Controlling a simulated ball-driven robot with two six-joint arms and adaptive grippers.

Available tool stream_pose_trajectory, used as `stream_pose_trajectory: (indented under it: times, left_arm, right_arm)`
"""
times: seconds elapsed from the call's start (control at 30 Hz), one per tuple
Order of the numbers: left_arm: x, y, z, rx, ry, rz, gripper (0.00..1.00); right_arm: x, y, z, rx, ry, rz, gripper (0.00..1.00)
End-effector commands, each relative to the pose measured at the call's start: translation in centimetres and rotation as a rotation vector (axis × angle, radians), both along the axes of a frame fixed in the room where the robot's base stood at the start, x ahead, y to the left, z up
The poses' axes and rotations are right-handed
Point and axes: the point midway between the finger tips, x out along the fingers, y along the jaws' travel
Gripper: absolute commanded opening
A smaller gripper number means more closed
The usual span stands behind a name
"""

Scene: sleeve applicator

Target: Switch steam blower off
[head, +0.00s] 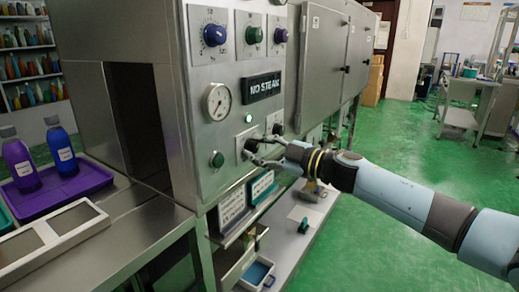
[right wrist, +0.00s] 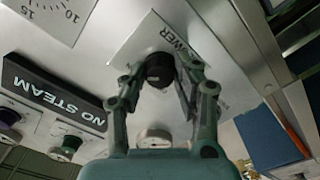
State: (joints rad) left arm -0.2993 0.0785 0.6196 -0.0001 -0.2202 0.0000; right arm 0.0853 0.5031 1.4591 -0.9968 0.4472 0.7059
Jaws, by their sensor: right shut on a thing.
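The steam blower switch is a black knob (right wrist: 160,68) on a square metal plate with lettering that ends in "OWER", in the right wrist view. My right gripper (right wrist: 160,80) has its two fingers on either side of this knob and is shut on it. In the head view the right gripper (head: 254,153) reaches the lower part of the steel control panel (head: 205,120) from the right, and its fingers hide most of the knob. The knob's exact pointing direction is not clear. My left gripper is not in view.
A "NO STEAM" sign (head: 262,86), a round gauge (head: 217,102), a green button (head: 217,159) and blue (head: 214,35), green and purple dials share the panel. Bottles stand on a purple tray (head: 75,186) at left. A shelf with label boxes is below.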

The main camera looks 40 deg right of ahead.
Motion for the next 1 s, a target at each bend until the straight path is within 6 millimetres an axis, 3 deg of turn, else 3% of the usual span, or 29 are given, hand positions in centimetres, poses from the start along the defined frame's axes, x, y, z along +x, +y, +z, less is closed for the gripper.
stream_pose_trajectory:
  times: [0.47, 1.0]
  left_arm:
    - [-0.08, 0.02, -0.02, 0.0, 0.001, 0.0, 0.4]
    - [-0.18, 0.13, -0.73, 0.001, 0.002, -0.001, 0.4]
  right_arm:
    - [-0.04, 0.01, -0.06, -0.097, -0.039, 0.001, 0.0]
    - [-0.05, 0.0, -0.21, -0.539, -0.222, 0.0, 0.0]
